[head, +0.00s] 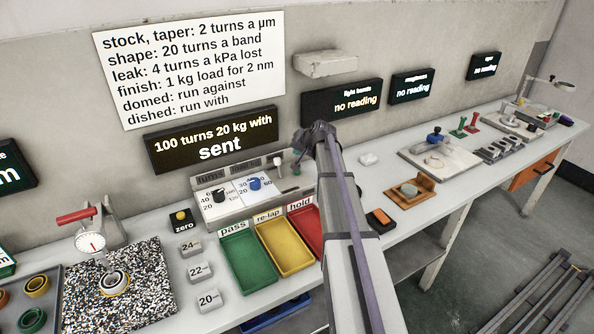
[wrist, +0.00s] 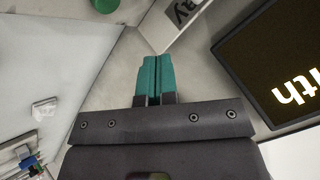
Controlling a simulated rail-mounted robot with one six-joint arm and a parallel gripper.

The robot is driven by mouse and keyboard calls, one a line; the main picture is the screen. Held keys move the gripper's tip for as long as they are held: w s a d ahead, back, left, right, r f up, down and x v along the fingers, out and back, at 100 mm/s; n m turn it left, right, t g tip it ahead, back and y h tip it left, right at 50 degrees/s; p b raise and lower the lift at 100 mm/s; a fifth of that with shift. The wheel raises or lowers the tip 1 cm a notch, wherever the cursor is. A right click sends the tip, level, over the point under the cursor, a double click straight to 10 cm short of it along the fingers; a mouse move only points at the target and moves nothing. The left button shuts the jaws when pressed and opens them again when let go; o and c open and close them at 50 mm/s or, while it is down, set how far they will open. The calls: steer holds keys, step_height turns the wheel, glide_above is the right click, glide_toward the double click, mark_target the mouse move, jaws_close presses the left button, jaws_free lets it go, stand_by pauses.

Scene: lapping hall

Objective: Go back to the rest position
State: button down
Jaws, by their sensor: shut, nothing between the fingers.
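My gripper shows in the wrist view (wrist: 153,75) with its two teal fingers pressed together and nothing between them. It is in the air, with the wall and a dark display beyond it. In the head view my arm rises from the lower middle across the bench toward the wall, and the fingers are hidden there.
A long bench (head: 400,217) runs along the wall. Green (head: 249,266), yellow (head: 285,248) and red trays (head: 306,228) lie left of my arm, below a control box (head: 240,212) with knobs. A dial gauge (head: 91,242) stands at the left. A display (head: 212,139) reads "sent".

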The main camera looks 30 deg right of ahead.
stand_by(0.4)
steer(key=s+a+g, duration=0.1)
steer(key=s, duration=0.1)
steer(key=s+a+f+g, duration=0.1)
steer(key=s, duration=0.1)
steer(key=s+a+f+n, duration=0.1)
steer(key=s, duration=0.2)
steer(key=shift+a+f+g, duration=0.2)
steer(key=shift+a+g, duration=0.05)
steer(key=shift+g, duration=0.15)
steer(key=s+a+n+g+h+p, duration=0.1)
steer(key=s+a+n+g, duration=0.5)
steer(key=s+a, duration=1.9)
steer(key=shift+s+a+f+n+p, duration=0.15)
steer(key=shift+s+a+n+p, duration=0.2)
steer(key=shift+a+p, duration=0.4)
